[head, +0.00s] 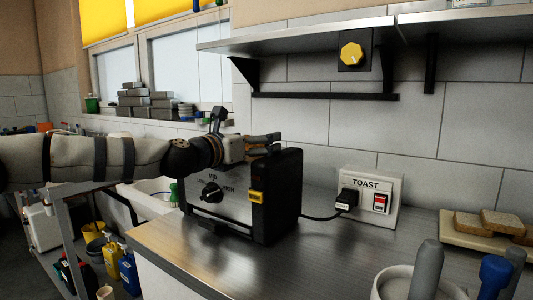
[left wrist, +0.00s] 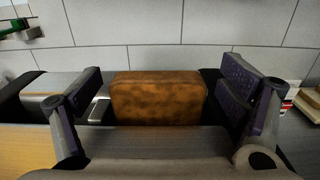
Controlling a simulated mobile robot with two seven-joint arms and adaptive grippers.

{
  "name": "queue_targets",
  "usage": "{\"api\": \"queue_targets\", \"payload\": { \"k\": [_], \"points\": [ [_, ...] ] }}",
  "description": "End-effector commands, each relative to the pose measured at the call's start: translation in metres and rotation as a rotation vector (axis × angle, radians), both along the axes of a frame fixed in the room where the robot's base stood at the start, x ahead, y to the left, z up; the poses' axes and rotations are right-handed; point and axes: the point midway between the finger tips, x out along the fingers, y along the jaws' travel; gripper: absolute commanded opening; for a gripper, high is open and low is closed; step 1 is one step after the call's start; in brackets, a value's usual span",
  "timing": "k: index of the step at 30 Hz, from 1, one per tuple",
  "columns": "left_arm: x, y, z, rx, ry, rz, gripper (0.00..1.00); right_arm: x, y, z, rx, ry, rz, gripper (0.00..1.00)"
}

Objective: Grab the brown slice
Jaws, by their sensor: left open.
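A brown toasted slice (left wrist: 158,98) stands upright out of the toaster's slot in the left wrist view. The toaster (head: 225,200) is a metal box with black ends, a dial and a yellow lever, on the steel counter. My left gripper (head: 262,142) is over the toaster top in the head view. In the left wrist view its two dark finger pads (left wrist: 160,90) are spread wide, one on each side of the slice, with gaps between. It holds nothing. The slice is hidden behind my gripper in the head view. My right gripper is not in view.
A board (head: 455,233) with several bread slices lies at the right. A wall plate marked TOAST (head: 370,190) has a plug and red switch, with a cord to the toaster. A utensil holder (head: 400,283) stands at the front right. A shelf (head: 310,38) hangs above. Counter between is clear.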

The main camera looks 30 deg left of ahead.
Motion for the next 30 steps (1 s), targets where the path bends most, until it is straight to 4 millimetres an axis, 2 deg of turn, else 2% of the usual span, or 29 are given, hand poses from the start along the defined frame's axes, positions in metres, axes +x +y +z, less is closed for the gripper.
{"api": "queue_targets", "payload": {
  "k": [3, 9, 10, 22, 23, 30],
  "points": [
    [0.000, 0.000, 0.001, -0.001, -0.001, 0.001, 0.90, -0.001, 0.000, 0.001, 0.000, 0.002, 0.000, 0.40],
    [-0.001, 0.000, 0.001, -0.001, -0.001, 0.000, 0.44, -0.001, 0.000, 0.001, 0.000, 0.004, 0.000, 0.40],
    [0.000, 0.000, 0.001, -0.001, -0.001, 0.000, 0.43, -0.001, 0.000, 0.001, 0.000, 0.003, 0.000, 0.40],
    [-0.001, 0.000, 0.003, 0.000, -0.001, 0.000, 0.42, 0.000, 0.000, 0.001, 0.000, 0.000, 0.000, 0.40],
    [-0.001, 0.000, 0.008, 0.000, -0.003, 0.001, 0.42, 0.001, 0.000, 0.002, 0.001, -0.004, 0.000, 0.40],
    [-0.001, -0.001, 0.070, 0.004, -0.010, 0.000, 0.42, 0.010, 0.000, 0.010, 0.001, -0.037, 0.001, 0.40]
  ]
}}
